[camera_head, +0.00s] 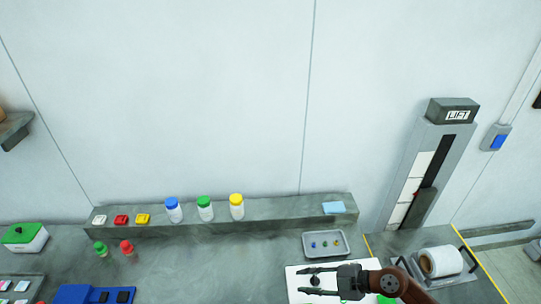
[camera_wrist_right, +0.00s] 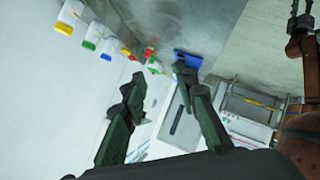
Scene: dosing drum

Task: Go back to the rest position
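My right gripper (camera_head: 304,280) reaches in from the lower right of the head view, over a white panel (camera_head: 296,294) at the front of the bench. Its two fingers are apart with nothing held between them. A small dark round spot shows behind the fingers on the panel. In the right wrist view the same gripper (camera_wrist_right: 158,78) also has its fingers spread and empty. A brown arm of mine with a dark gripper (camera_wrist_right: 299,22), apparently the left, shows at the right edge of that view. Its fingers are too small to read. The left gripper is not in the head view.
A grey tray (camera_head: 326,254) with small coloured pieces lies behind my right gripper. A white roll (camera_head: 440,262) on a holder stands right of my arm. Bottles with blue, green and yellow (camera_head: 237,208) caps stand on the rear ledge. A blue device (camera_head: 75,295) is front left.

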